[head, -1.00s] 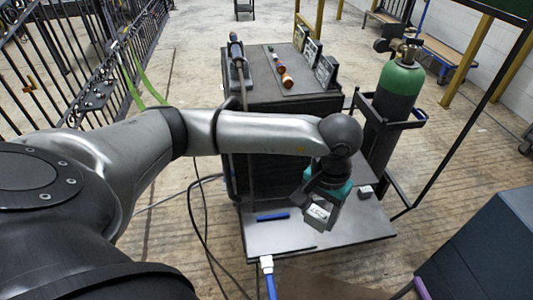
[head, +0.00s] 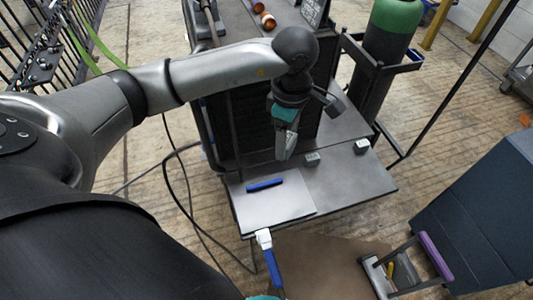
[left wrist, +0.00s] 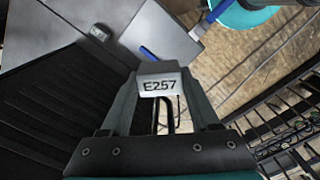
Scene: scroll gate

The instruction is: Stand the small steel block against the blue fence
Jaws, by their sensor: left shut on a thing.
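My left gripper (head: 284,152) hangs above the low grey plate, pointing down. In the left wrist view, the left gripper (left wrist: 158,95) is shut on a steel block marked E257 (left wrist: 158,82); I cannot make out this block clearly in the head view. The blue fence (head: 265,185) lies on a pale sheet, to the left of and below the gripper in the head view. It also shows in the left wrist view (left wrist: 147,53), just beyond the held block, which is apart from it. My right gripper is in neither view.
Two more small blocks stand on the plate (head: 345,185), one near the sheet (head: 311,159) and one farther right (head: 361,146). A black cabinet rises behind the plate. A green-topped cylinder (head: 390,50) stands behind right. A blue-handled clamp (head: 268,250) is at the front edge.

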